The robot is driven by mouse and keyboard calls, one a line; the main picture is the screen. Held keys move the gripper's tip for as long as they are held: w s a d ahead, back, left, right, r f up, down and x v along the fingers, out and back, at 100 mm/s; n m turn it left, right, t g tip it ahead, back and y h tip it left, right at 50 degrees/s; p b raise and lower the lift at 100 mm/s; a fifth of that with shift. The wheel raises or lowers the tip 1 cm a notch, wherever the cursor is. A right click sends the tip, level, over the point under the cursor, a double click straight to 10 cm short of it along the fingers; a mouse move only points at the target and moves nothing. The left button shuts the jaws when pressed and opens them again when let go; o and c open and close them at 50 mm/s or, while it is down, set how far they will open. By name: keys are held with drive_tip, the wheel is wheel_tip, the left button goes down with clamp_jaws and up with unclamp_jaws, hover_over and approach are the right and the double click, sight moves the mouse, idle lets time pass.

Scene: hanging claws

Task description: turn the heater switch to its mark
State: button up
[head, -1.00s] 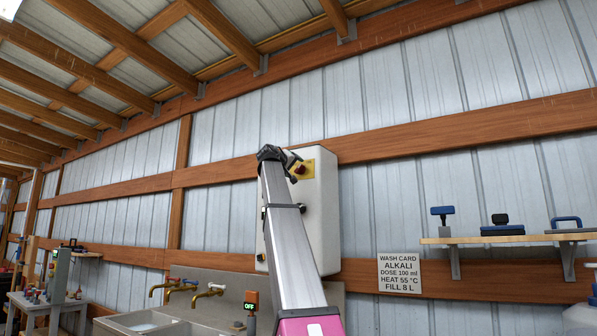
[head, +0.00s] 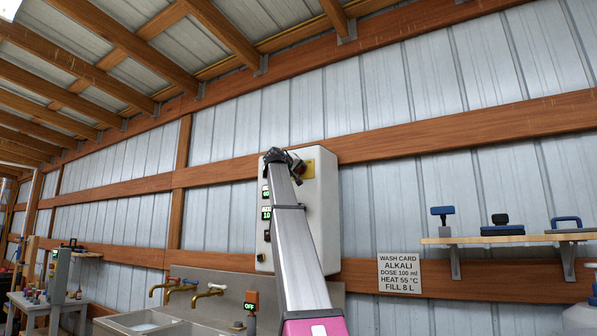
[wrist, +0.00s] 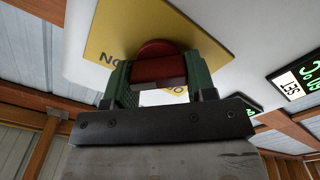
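The heater is a white box (head: 326,213) on the wall. Its red switch (head: 300,169) sits on a yellow plate (head: 321,162) at the upper part of the box. My gripper (head: 292,163) is up at the switch and partly covers it. In the wrist view the red switch (wrist: 158,68) lies between the two green fingers (wrist: 159,78), with no gap visible on either side; it looks gripped. The yellow plate (wrist: 210,50) shows behind, its lettering mostly covered. I cannot make out the mark.
Lit displays (head: 266,213) show on the heater's left side. A wash card (head: 399,273) reads "HEAT 55 °C". A sink (head: 150,322) with several taps is below left. A wooden shelf (head: 510,240) with blue-handled tools is at right.

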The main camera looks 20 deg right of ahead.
drive_tip(key=n, duration=0.4)
drive_tip(key=shift+f, duration=0.1)
drive_tip(key=shift+n, duration=1)
drive_tip(key=shift+a+f+n, duration=0.1)
drive_tip(key=shift+n, duration=1)
drive_tip(key=n, duration=0.3)
drive_tip(key=shift+f+n, duration=0.1)
drive_tip(key=shift+n, duration=0.3)
drive_tip(key=n, duration=0.5)
drive_tip(key=shift+f, duration=0.15)
drive_tip(key=o, duration=1.4)
